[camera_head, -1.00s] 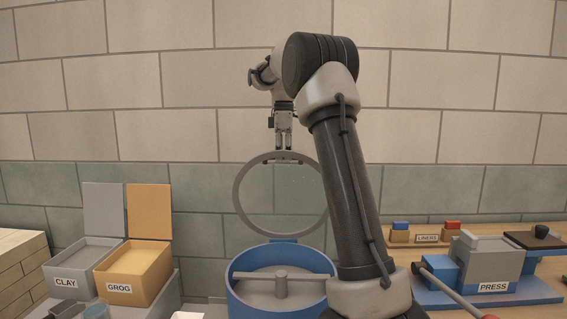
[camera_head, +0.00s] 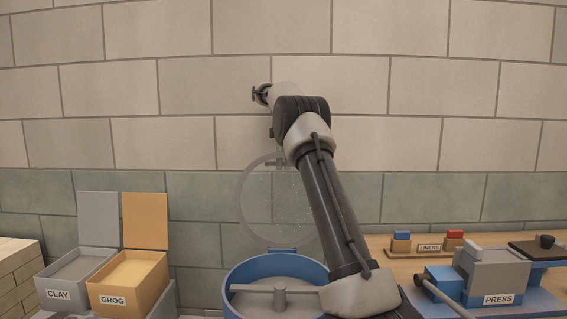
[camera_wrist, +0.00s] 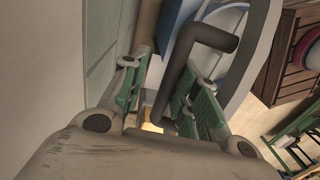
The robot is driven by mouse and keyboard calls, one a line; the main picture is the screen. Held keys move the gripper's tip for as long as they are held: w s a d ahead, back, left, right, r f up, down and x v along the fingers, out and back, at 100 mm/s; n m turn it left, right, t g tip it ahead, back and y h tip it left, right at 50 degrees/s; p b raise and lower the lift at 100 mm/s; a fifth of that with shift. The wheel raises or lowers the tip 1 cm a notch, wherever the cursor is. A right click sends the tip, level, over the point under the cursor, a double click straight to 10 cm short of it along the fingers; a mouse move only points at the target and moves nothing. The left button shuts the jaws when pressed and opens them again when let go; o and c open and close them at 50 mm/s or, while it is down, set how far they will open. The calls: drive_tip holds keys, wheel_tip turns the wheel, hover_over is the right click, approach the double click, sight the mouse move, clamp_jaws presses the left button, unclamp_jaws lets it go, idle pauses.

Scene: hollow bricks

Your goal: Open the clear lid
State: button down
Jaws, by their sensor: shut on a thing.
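The clear lid (camera_head: 242,203) is a round see-through disc with a grey rim. It stands about upright above the back edge of the blue drum (camera_head: 232,283), so the drum's top is uncovered. Inside the drum, a grey bar on a hub (camera_head: 279,297) shows. In the wrist view, the lid's dark bent handle (camera_wrist: 208,36) runs between my two green-padded fingers. My gripper (camera_wrist: 160,82) is shut on this handle. The lid's pale rim (camera_wrist: 258,55) curves past on the right. In the head view, my gripper is mostly hidden by my arm near the lid's top.
Open CLAY (camera_head: 72,272) and GROG (camera_head: 130,275) bins stand at the left. A PRESS (camera_head: 495,275) with a lever and a LINERS rack (camera_head: 428,246) are on the wooden table at the right. The tiled wall (camera_head: 200,215) is close behind the lid.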

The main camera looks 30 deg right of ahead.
drive_tip(key=shift+w+d+f, duration=0.1)
drive_tip(key=shift+w+d, duration=0.1)
drive_tip(key=shift+w, duration=0.05)
drive_tip(key=c, duration=1.5)
unclamp_jaws()
drive_tip(key=shift+o, duration=0.2)
drive_tip(key=shift+w+d+f, duration=0.1)
drive_tip(key=shift+w, duration=0.05)
